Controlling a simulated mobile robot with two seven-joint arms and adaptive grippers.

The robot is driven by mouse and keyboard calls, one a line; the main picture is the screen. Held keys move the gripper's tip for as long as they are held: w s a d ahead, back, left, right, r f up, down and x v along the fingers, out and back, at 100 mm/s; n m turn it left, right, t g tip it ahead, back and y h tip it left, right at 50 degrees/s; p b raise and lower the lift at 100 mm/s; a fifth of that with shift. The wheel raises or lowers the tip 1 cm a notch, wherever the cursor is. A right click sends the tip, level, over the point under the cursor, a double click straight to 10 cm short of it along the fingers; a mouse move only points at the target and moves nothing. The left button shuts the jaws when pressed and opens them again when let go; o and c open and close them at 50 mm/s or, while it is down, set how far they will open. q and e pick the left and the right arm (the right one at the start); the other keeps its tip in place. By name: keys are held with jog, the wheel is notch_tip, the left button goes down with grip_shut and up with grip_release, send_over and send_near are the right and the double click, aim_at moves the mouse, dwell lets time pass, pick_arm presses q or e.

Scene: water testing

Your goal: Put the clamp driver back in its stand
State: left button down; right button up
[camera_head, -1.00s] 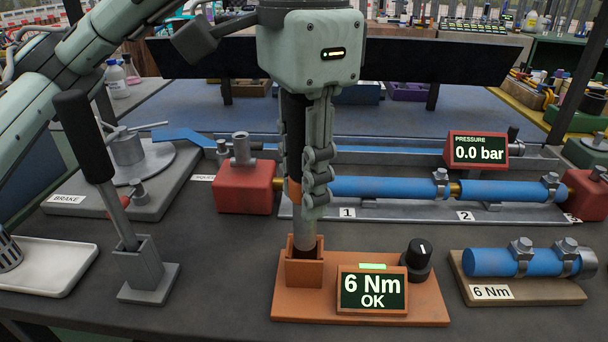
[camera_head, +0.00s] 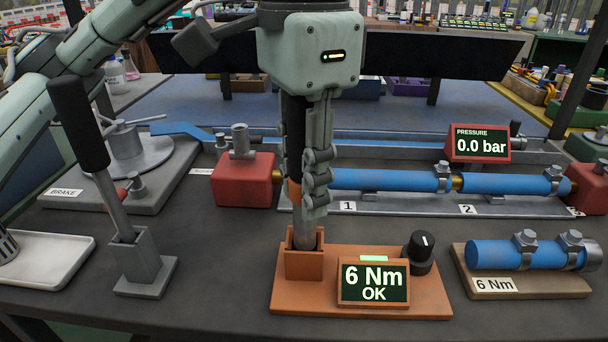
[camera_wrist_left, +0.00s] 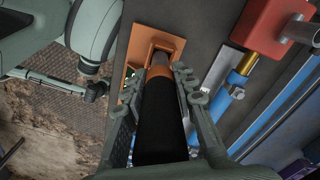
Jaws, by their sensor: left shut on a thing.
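The clamp driver has a black handle (camera_head: 294,130), an orange collar and a grey shaft (camera_head: 304,230). My left gripper (camera_head: 308,203) is shut on it around the collar and lower handle, and holds it upright. In the left wrist view the gripper (camera_wrist_left: 158,85) has a finger on each side of the driver (camera_wrist_left: 160,125). The orange stand (camera_head: 303,265) is directly below, and the shaft's lower end is inside its square socket. The tip is hidden by the socket wall, so I cannot tell whether it touches bottom. My right gripper is not in view.
The stand's base carries a display (camera_head: 373,284) reading "6 Nm OK" and a black knob (camera_head: 420,247). A black-handled lever (camera_head: 80,125) leans in a grey holder (camera_head: 145,265) at left. A blue pipe (camera_head: 390,180) with clamps lies behind; a short clamped pipe (camera_head: 500,254) is at right.

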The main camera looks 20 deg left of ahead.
aim_at(304, 102)
pick_arm(q)
jog(key=shift+f+b, duration=1.55)
jog(key=shift+f, duration=0.4)
jog(key=c, duration=1.1)
grip_release()
jog(key=shift+c, duration=0.2)
notch_tip(304, 102, up, 12)
jog(key=shift+r, duration=0.1)
